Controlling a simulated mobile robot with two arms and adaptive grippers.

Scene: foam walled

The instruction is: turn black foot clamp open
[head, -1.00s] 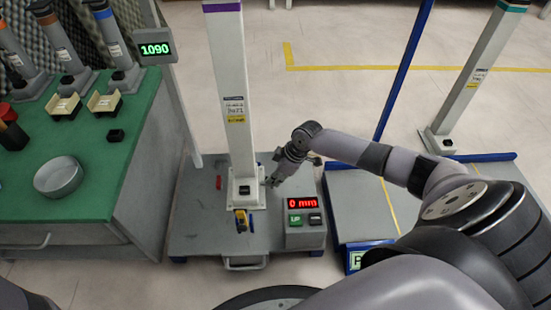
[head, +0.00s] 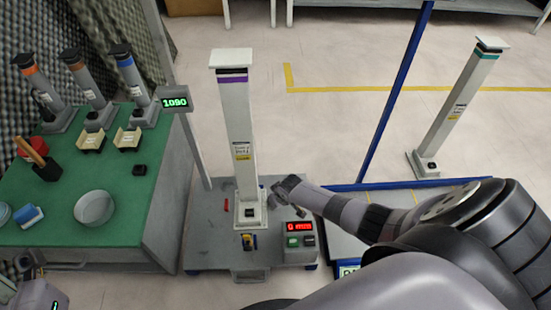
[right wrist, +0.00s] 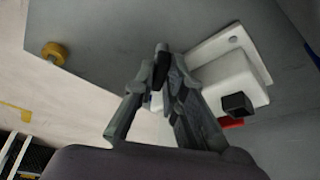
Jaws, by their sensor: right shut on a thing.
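The white post with a purple band (head: 237,130) stands upright on a white foot (head: 250,208) on a grey platform. My right gripper (head: 275,190) is low at the right side of this foot. In the right wrist view its fingers (right wrist: 161,75) are closed together around a small dark piece, the black foot clamp (right wrist: 161,50), mostly hidden by the fingertips. The white foot also shows in the right wrist view (right wrist: 220,75), with a black square block on it.
A red clamp (head: 225,205) and a yellow clamp (head: 247,241) sit around the foot. A control box with a red display (head: 299,227) stands at the platform's right. A green bench (head: 130,200) is at the left. Another post (head: 458,110) stands at the right.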

